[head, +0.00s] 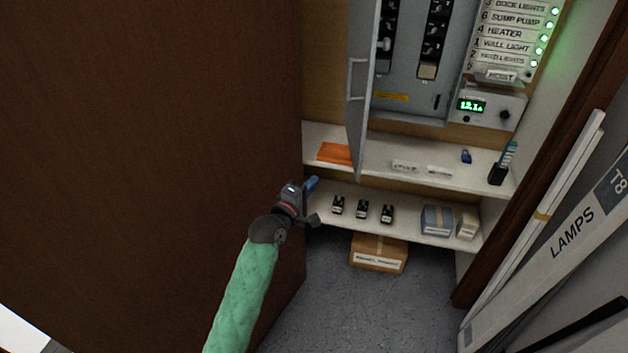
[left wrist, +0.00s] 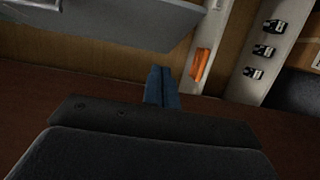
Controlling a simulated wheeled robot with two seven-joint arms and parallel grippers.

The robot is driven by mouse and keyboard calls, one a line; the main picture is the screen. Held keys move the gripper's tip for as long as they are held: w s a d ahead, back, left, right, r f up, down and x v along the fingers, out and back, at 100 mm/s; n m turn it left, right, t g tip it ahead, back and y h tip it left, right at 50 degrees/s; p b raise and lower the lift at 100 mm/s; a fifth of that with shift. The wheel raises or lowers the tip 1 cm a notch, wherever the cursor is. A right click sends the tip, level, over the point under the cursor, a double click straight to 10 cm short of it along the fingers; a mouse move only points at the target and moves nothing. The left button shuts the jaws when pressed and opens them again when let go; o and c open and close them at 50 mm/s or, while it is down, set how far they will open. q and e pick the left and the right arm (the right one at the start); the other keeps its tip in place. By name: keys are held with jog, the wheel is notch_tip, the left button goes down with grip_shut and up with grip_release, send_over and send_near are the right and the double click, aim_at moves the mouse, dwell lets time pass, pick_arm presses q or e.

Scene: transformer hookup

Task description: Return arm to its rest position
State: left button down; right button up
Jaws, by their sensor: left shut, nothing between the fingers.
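My left gripper (head: 312,184) reaches in from the lower left on a green-sleeved arm, in front of the edge of a brown door. Its blue fingers are shut together with nothing between them; they also show in the left wrist view (left wrist: 161,86). The gripper is apart from the shelves and the panel as far as I can see. The grey electrical panel (head: 412,100) stands with its door (head: 357,90) swung open toward me. My right gripper is in neither view.
The brown door (head: 150,140) fills the left. An orange item (head: 334,153) lies on the upper shelf; several black breakers (head: 362,211) and boxes (head: 437,220) stand on the lower one. A cardboard box (head: 378,253) is on the floor. A long lamp carton (head: 560,250) leans at right.

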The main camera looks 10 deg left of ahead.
pick_arm(q)
notch_tip(320, 180, down, 21)
jog(key=m+g+y, duration=0.2)
jog(key=m+g, duration=0.3)
jog(key=m, duration=0.7)
jog(key=s+a+f+m+g+y, duration=0.15)
jog(key=s+f, duration=0.25)
jog(key=f, duration=0.5)
jog(key=s+f+m+g+y, duration=0.1)
jog(key=s+f+m+g, duration=0.3)
jog(key=f, duration=0.6)
jog(key=s+a+f+n+g, duration=0.1)
jog(key=s+f+g, duration=0.2)
jog(key=s+f, duration=1.55)
jog(key=s+f+g, duration=0.1)
jog(key=s+f, duration=0.1)
jog(key=s, duration=0.6)
jog(key=s+f+g, duration=0.1)
jog(key=s+f, duration=0.2)
jog(key=s, duration=0.6)
jog(key=shift+a+f, duration=0.15)
jog(key=shift+f, duration=0.05)
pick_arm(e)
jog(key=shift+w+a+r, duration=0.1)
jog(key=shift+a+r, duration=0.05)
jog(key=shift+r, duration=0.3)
pick_arm(q)
jog(key=shift+y, duration=0.25)
